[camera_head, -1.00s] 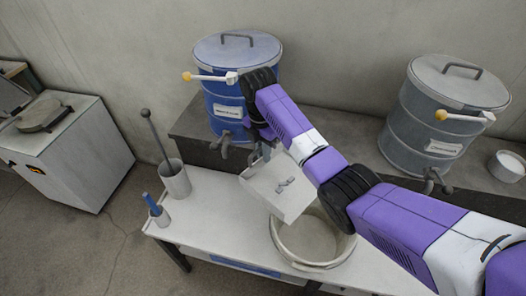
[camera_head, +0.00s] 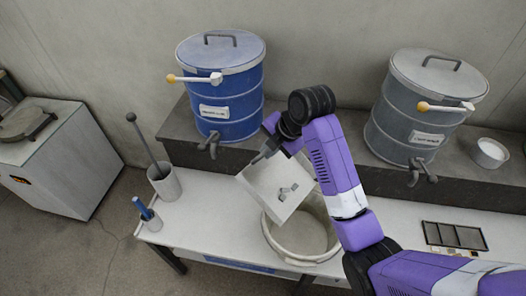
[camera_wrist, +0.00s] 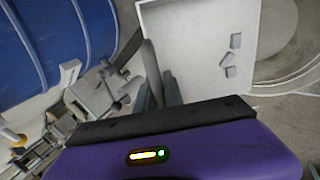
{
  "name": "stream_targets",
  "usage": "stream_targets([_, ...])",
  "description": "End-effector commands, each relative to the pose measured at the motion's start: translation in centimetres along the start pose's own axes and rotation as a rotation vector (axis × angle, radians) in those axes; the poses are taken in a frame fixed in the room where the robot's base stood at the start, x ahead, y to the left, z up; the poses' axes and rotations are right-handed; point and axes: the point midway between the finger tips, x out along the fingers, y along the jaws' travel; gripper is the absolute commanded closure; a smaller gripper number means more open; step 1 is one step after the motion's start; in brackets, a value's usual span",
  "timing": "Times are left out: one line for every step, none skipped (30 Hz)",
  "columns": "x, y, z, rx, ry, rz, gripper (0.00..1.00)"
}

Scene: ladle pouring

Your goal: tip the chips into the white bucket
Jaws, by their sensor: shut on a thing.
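My gripper (camera_head: 264,153) is shut on the edge of a square white tray (camera_head: 262,190), which it holds in the air. The tray is tilted, its lower corner toward the white bucket. Several small grey chips (camera_head: 288,191) lie on the tray's floor; they also show in the wrist view (camera_wrist: 231,71). The white bucket (camera_head: 268,238) stands open on the table below the tray and to its right; the tray and my arm cover part of its mouth. In the wrist view the fingers (camera_wrist: 160,88) meet the tray's near edge, and a curved rim (camera_wrist: 298,72) shows at right.
A blue drum (camera_head: 222,95) with a tap stands behind the tray, a grey drum (camera_head: 422,105) at right. A cup with a rod (camera_head: 164,184) and a blue-handled tool (camera_head: 145,212) stand at the table's left. A dark compartment tray (camera_head: 455,237) lies at right.

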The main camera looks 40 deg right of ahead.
Motion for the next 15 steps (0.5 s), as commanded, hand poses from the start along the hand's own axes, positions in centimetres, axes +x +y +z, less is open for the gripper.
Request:
stream_targets([-0.3, -0.4, 0.0, 0.003, -0.001, 0.024, 1.0])
stream_targets([-0.5, -0.6, 0.0, 0.003, -0.001, 0.037, 1.0])
stream_targets([-0.8, -0.8, 0.0, 0.002, -0.002, 0.053, 1.0])
stream_targets([-1.0, -1.0, 0.0, 0.002, -0.003, 0.067, 1.0])
stream_targets([-1.1, -1.2, 0.0, 0.003, -0.002, 0.08, 1.0])
stream_targets([-1.4, -1.4, 0.0, 0.003, -0.001, 0.099, 1.0])
stream_targets([-1.5, -1.6, 0.1, 0.003, -0.001, 0.112, 1.0])
stream_targets([-1.7, -1.8, 0.0, 0.002, -0.002, 0.125, 1.0])
stream_targets([-2.0, -2.0, 0.0, 0.003, -0.001, 0.142, 1.0])
stream_targets([-2.2, -2.2, 0.0, 0.002, -0.002, 0.156, 1.0])
stream_targets([-2.4, -2.4, 0.0, 0.002, -0.003, 0.169, 1.0])
stream_targets([-2.6, -2.6, 0.0, 0.002, -0.003, 0.187, 1.0])
stream_targets([-2.8, -2.8, 0.0, 0.002, -0.002, 0.201, 1.0])
stream_targets([-3.0, -2.9, 0.1, 0.003, -0.002, 0.214, 1.0])
stream_targets([-3.2, -3.2, 0.1, 0.003, -0.003, 0.231, 1.0])
